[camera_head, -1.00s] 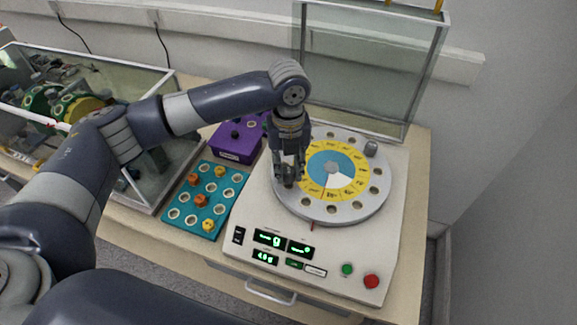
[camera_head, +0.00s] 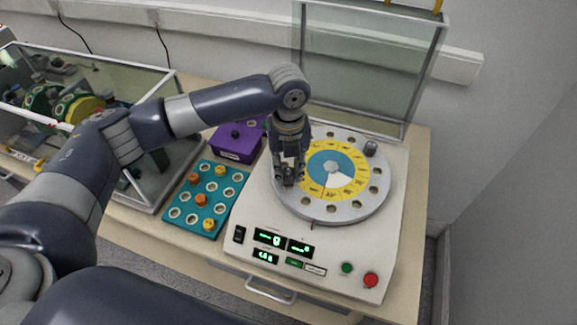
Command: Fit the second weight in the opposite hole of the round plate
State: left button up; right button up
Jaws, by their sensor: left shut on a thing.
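The round plate (camera_head: 333,212) is grey with a ring of holes and a yellow, blue and white centre. It lies on the white machine. One grey weight (camera_head: 370,148) stands at the plate's upper right rim. My left gripper (camera_head: 288,178) points down over the plate's left rim, across from that weight. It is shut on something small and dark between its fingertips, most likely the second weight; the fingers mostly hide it. I cannot tell whether it is in the hole. My right gripper is not in view.
A teal tray (camera_head: 188,196) with orange and yellow pieces lies left of the machine. A purple box (camera_head: 238,143) stands behind it. A glass panel (camera_head: 365,60) rises behind the plate. A glass case (camera_head: 160,205) is at left. Displays and buttons (camera_head: 371,280) are at the machine's front.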

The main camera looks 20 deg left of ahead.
pick_arm(q)
jog(key=shift+f, duration=1)
dwell(0.5)
jog(key=o, duration=1.1)
jog(key=shift+c, duration=0.2)
jog(key=shift+r, duration=0.25)
notch_tip(320, 180, up, 12)
jog(key=shift+f, duration=0.2)
